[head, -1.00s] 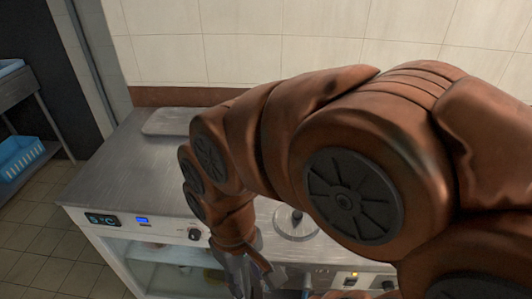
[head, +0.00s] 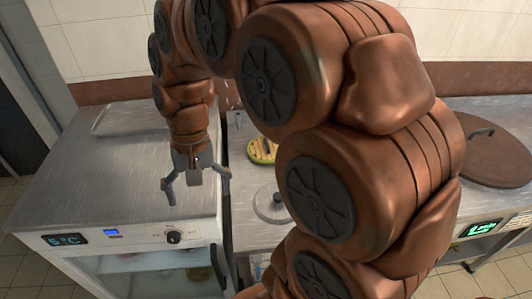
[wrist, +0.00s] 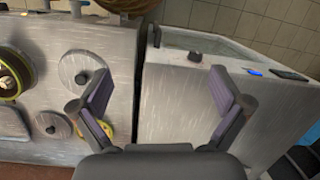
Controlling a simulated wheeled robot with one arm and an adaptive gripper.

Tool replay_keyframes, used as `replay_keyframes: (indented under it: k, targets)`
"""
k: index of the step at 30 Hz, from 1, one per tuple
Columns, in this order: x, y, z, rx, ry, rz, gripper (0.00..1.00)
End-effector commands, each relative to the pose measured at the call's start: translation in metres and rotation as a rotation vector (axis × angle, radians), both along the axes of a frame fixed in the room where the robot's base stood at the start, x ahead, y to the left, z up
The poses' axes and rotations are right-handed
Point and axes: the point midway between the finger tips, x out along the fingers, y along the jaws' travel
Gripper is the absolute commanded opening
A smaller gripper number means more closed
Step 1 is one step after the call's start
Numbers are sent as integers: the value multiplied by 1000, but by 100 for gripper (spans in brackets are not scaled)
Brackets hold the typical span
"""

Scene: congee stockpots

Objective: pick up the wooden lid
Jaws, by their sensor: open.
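The wooden lid (head: 492,158) is a large, round brown disc with a dark bar handle on top. It lies at the far right in the head view, partly cut off by the frame edge, and my arm stands between it and my gripper. My gripper (head: 197,187) is open and empty above the right part of the left steel counter, well away from the lid. In the wrist view, my gripper (wrist: 159,84) has its fingers spread with nothing between them. I cannot identify the wooden lid for certain in that view.
The left steel counter (head: 130,175) has a flat tray (head: 130,120) at its back and is otherwise mostly clear. Beyond a gap, a round metal lid (head: 270,207) and a slatted yellow-green disc (head: 262,151) lie on the adjoining counter. A tiled wall stands behind.

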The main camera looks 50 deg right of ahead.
Motion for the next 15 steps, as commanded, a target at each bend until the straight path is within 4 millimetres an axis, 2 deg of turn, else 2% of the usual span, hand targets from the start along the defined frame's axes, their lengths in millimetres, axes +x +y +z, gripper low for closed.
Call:
replay_keyframes:
  k: [1, 6, 11, 15]
  targets:
    - [14, -8, -5, 10, 6, -54, 100]
    - [58, -37, -7, 40, 10, -246, 100]
    - [96, -71, -13, 68, 17, -427, 100]
    - [124, -107, -23, 93, 29, -589, 100]
